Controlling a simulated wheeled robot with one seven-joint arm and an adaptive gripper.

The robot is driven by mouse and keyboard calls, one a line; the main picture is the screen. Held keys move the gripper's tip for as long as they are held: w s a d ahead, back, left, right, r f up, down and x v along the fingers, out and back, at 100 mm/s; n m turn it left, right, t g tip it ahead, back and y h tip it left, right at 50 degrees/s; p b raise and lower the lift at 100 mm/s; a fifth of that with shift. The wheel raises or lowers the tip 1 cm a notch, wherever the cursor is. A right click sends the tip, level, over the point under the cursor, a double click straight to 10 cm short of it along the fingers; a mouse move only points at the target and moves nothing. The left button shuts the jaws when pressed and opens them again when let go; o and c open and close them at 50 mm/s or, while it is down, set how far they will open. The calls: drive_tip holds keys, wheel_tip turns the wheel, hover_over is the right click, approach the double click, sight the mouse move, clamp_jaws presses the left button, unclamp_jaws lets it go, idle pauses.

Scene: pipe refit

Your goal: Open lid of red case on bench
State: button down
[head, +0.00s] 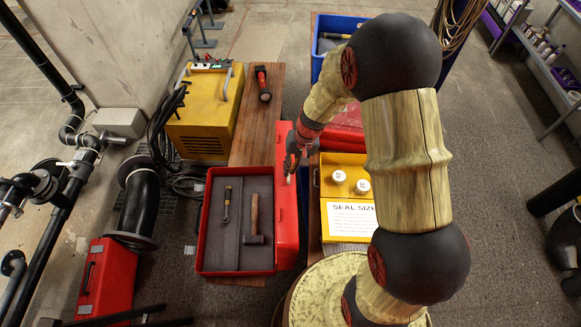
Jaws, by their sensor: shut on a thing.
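The red case (200,255) sits on the wooden bench with its dark-lined inside showing. A wrench (227,204) and a hammer (254,222) lie in it. Its red lid (287,225) stands raised along the right side of the case. My gripper (290,172) is at the upper part of the lid, pointing down, and is shut on it. The fingertips are small and partly hidden, so the exact grip spot is unclear.
A yellow machine (205,115) and a red-headed tool (262,83) are behind the case. A yellow case (326,220) with white-topped jars and a "SEAL SIZE" sheet (351,221) is close on the right. Another red case (107,278) stands on the floor at left.

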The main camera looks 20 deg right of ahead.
drive_tip(key=w+a, duration=0.2)
drive_tip(key=a, duration=0.5)
drive_tip(key=shift+w+r, duration=0.15)
drive_tip(key=shift+r, duration=0.1)
drive_tip(key=c, duration=2)
unclamp_jaws()
drive_tip(key=shift+o, duration=0.4)
drive_tip(key=v, duration=1.2)
drive_tip(key=shift+d, duration=0.1)
